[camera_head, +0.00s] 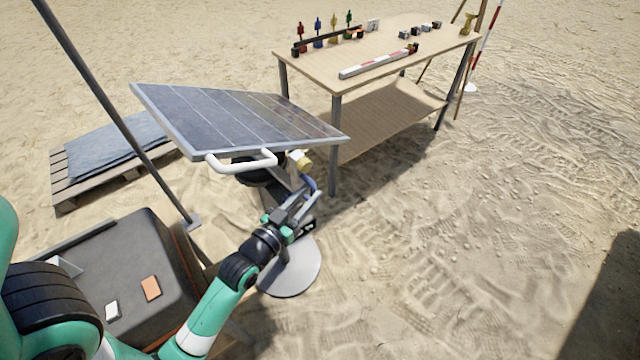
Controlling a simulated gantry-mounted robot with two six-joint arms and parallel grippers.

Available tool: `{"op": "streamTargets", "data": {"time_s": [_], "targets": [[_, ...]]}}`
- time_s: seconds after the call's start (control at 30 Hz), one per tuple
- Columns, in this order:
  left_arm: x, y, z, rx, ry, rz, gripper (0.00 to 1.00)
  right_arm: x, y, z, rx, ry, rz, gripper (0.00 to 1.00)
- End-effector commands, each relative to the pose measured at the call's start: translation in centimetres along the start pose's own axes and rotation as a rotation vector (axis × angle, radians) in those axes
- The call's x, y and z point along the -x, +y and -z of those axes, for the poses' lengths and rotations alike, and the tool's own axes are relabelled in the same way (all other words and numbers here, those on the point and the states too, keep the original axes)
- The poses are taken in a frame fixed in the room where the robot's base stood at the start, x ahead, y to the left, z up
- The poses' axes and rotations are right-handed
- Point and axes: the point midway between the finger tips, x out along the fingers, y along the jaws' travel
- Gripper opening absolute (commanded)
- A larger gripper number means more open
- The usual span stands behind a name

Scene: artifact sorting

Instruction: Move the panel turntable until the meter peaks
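The solar panel (235,117) is dark with a pale frame and sits tilted on a stand, with a white bar handle (243,163) on its near edge. Under it are a dark round part and a yellow knob-like part (304,161). The stand has a round grey base (292,274) on the sand. My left gripper (306,196) is just below the panel's right part, beside a small blue part (309,184). Its fingers look apart, but whether they hold the blue part is unclear. A meter cannot be made out. My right gripper is out of view.
A wooden table (390,55) behind holds colored figurines, a red-and-white bar (375,63) and small blocks. A pallet with a grey cushion (112,150) lies at left. A dark case (130,270) and a slanted pole (115,105) are near my arm.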

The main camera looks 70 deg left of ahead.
Motion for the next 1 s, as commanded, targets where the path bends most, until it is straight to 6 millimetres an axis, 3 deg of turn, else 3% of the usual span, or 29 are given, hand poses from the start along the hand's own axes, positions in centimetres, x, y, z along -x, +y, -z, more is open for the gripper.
{"op": "streamTargets", "data": {"time_s": [0.1, 0.23, 0.6, 0.8, 1.0], "targets": [[-2.7, 0.0, -0.2, -0.001, 0.004, 0.0, 0.32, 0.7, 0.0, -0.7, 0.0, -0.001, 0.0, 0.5], [-4.6, 0.0, -0.2, -0.001, 0.001, 0.0, 0.32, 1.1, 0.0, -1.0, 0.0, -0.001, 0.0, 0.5], [-5.5, 0.0, 0.0, -0.001, -0.001, 0.0, 0.32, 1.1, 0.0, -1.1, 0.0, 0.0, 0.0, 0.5], [-5.5, 0.0, 0.0, -0.001, 0.0, 0.0, 0.0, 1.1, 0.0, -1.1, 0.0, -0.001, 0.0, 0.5], [-5.5, 0.0, 0.0, -0.001, 0.0, 0.0, 0.0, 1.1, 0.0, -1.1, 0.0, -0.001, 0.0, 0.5]]}}
